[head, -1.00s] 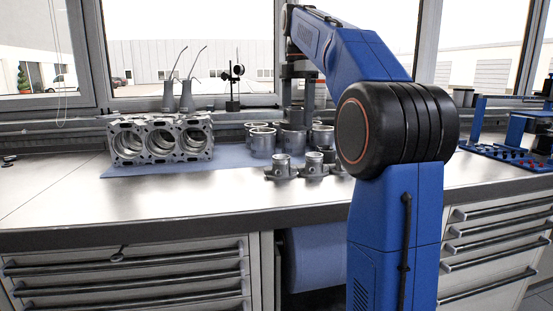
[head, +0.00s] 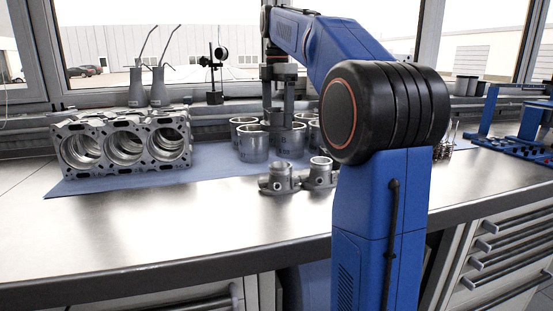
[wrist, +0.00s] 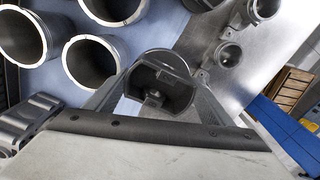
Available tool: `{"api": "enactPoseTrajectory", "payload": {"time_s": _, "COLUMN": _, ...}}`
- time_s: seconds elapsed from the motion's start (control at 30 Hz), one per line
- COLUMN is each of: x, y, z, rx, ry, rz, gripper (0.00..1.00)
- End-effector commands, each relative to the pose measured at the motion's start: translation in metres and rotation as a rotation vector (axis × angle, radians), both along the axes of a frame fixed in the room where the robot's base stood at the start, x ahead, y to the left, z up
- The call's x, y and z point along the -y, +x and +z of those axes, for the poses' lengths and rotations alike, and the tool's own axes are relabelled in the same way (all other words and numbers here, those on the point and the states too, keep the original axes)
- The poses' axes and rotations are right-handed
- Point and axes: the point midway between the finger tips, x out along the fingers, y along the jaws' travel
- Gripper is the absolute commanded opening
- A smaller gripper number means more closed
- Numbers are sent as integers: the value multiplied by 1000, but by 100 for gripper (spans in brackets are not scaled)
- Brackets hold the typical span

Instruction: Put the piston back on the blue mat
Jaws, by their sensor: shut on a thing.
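My gripper (wrist: 160,80) is shut on the piston (wrist: 158,88), a grey metal cup held between the two fingers with its hollow side facing the wrist camera. In the head view my gripper (head: 279,110) points down over the back right of the blue mat (head: 212,158), among the grey cylinder liners. The held piston is hard to make out there. The mat also shows in the wrist view (wrist: 135,48), under the piston's left side. I cannot tell whether the piston touches the mat.
Several open liners (head: 253,146) stand close around my gripper; one (wrist: 90,62) is just left of the piston in the wrist view. An engine block (head: 125,145) sits on the mat's left. Grey housings (head: 279,178) stand in front. The bench front (head: 180,225) is clear.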

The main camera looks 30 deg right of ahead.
Motion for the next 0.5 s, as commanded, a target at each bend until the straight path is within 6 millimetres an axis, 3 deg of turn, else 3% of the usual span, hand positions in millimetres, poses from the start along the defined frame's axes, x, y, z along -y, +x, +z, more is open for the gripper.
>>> {"api": "enactPoseTrajectory", "payload": {"time_s": 0.3, "x": 0, "y": 0, "z": -66, "rx": -1, "ry": 1, "rz": 0, "gripper": 34}}
{"api": "enactPoseTrajectory", "payload": {"time_s": 0.5, "x": 0, "y": 0, "z": -87, "rx": 1, "ry": 0, "rz": 0, "gripper": 34}}
